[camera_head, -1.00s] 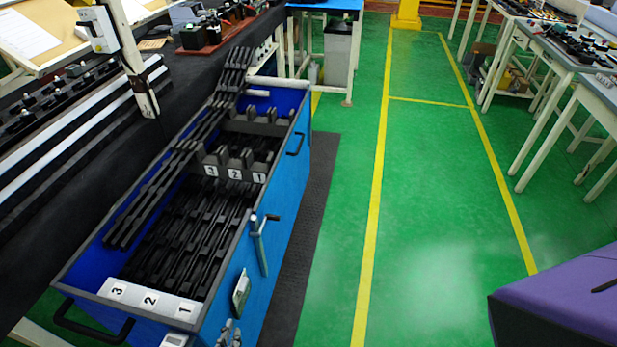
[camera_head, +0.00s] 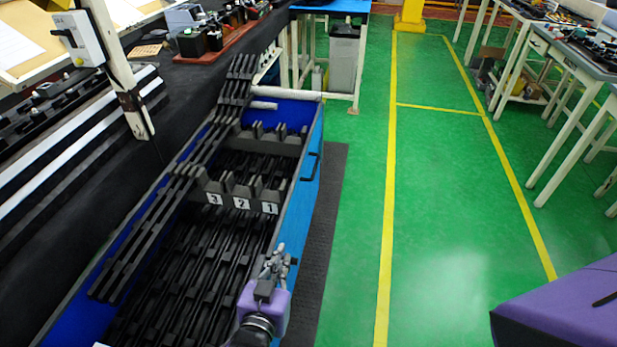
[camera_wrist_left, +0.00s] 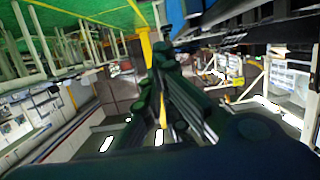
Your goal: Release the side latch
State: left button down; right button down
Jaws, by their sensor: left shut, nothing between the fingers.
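The blue crate (camera_head: 303,195) has a side latch (camera_head: 294,261) on its right wall. Only a small dark end of the latch shows in the head view, just right of my fingers; the rest is hidden behind my left gripper (camera_head: 273,258). That gripper is shut and empty, with its grey fingertips right beside the latch at the crate's right rim. I cannot tell whether they touch it. In the left wrist view the dark gripper fingers (camera_wrist_left: 165,95) fill the middle, and the latch cannot be made out. My right gripper is not in view.
Long black trim strips (camera_head: 200,260) lie in the crate, with a divider (camera_head: 240,190) marked 3, 2, 1. A black side handle (camera_head: 311,166) juts out farther along the wall. A black bench (camera_head: 185,85) runs along the left. Green floor (camera_head: 350,230) is clear to the right.

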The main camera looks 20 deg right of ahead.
pick_arm(q)
send_over(293, 261)
jog(key=f, duration=0.2)
jog(key=w+f, duration=0.1)
jog(key=f, duration=0.1)
jog(key=shift+d+f, duration=0.2)
jog(key=shift+f, duration=0.05)
jog(key=shift+s+a+f, duration=0.25)
jog(key=shift+s+f, duration=0.15)
jog(key=shift+s, duration=0.05)
jog(key=shift+f, duration=0.2)
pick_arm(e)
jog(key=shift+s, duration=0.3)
